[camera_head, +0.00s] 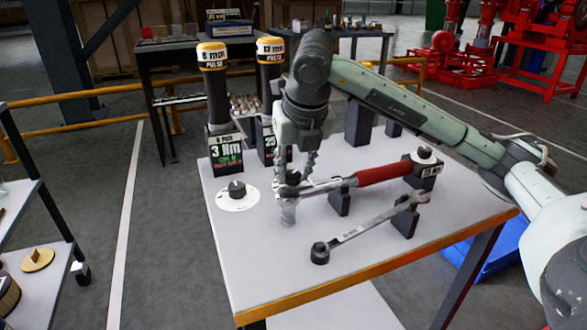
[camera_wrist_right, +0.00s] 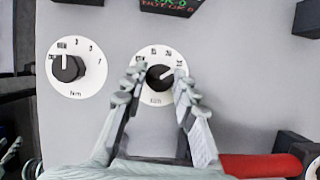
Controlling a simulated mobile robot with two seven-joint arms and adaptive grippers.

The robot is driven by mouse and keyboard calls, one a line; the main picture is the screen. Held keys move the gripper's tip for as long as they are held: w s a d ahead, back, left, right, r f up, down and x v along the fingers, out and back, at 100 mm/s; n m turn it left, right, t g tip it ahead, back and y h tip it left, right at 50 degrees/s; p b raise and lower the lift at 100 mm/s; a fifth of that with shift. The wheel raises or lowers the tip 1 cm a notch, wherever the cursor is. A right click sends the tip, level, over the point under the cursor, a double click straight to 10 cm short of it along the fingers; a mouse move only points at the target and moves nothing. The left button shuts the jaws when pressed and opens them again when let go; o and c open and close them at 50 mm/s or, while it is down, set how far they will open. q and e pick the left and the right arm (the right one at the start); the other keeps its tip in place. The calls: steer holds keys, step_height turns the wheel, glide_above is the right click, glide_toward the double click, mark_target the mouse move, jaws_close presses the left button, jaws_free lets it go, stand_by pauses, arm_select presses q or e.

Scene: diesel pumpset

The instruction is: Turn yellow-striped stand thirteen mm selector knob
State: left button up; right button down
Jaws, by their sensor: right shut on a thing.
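Two dark stands with yellow-striped caps, a left one (camera_head: 212,85) and a right one (camera_head: 270,75), stand at the table's back left. The right stand is partly behind my arm. In the wrist view, a black selector knob (camera_wrist_right: 160,76) sits on a round white dial (camera_wrist_right: 158,54), its pointer toward the upper right. My right gripper (camera_head: 291,187) points down at the table; in the wrist view its fingers (camera_wrist_right: 159,82) are shut on this knob from both sides. A second knob (camera_wrist_right: 68,68) on a white dial lies to the left, its pointer up. My left gripper is not in view.
A red-handled torque wrench (camera_head: 380,174) rests on black supports close beside my gripper. A grey wrench (camera_head: 365,227) lies nearer the front. The table's front left area (camera_head: 262,275) is clear. A shelf with parts stands at the far left.

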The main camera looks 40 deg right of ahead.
steer(key=c, duration=1.2)
jaws_free()
steer(key=shift+r, duration=0.15)
steer(key=shift+v, duration=5.9)
